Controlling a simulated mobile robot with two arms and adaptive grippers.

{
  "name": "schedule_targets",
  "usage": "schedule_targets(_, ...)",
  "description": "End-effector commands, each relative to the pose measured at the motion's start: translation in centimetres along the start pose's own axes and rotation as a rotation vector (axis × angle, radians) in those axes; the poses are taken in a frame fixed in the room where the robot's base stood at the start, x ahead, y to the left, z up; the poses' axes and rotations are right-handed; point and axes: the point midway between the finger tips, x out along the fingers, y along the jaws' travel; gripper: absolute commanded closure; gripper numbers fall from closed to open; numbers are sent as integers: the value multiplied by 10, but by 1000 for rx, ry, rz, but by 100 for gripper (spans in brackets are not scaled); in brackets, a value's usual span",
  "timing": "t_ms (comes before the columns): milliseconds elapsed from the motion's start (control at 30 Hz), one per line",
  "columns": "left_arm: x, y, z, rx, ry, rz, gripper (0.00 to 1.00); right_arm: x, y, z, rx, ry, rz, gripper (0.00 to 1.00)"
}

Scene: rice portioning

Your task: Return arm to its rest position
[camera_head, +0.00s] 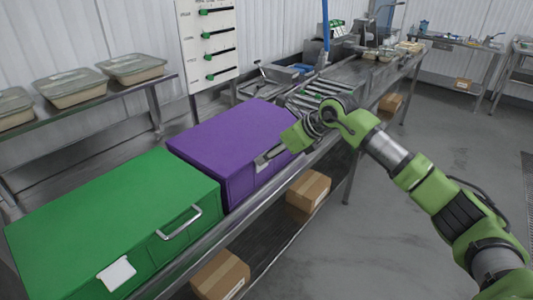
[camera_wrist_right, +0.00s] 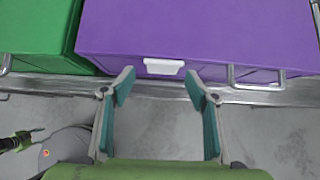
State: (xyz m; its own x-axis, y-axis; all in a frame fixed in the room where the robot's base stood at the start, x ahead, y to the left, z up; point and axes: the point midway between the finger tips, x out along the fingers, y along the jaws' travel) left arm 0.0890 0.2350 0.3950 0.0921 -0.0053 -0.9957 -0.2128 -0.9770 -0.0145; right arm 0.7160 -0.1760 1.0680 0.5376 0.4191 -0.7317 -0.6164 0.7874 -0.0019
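My right arm comes in from the right in the head view, and its gripper (camera_head: 272,154) is at the front side of the purple box (camera_head: 225,140). In the right wrist view the gripper (camera_wrist_right: 160,88) is open. Nothing shows between its two fingers except the view of the floor and the table edge. The purple box (camera_wrist_right: 200,35) lies ahead of the fingertips, with a white tab (camera_wrist_right: 163,67) between them and a metal handle (camera_wrist_right: 256,84) to the right. My left gripper is in neither view.
A green box (camera_head: 110,225) with a metal handle (camera_head: 180,224) stands left of the purple one. A roller conveyor (camera_head: 318,90) lies behind. Cardboard boxes (camera_head: 308,190) sit on the lower shelf. Lidded trays (camera_head: 70,88) stand on the left table. The floor (camera_head: 390,240) at right is clear.

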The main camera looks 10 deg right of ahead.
Motion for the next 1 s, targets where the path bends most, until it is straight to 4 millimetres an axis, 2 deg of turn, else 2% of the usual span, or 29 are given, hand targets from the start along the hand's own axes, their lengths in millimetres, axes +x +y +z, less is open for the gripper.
schedule_targets(100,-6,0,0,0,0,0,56,-15,-1,0,1,3,-2,47)
schedule_targets(233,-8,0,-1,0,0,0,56,-22,-1,-2,3,4,-1,47)
schedule_targets(533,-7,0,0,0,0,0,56,-22,-1,-2,4,4,0,47)
schedule_targets(633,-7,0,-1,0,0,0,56,-16,12,1,11,-24,32,47)
schedule_targets(667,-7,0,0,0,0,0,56,-13,21,4,17,-43,54,47)
schedule_targets(733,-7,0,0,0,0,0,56,-4,50,13,43,-112,129,47)
schedule_targets(833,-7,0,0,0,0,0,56,3,112,37,136,-279,299,47)
schedule_targets(900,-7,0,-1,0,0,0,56,-5,157,58,257,-429,440,47)
schedule_targets(1000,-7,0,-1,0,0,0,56,-32,193,84,479,-628,608,47)
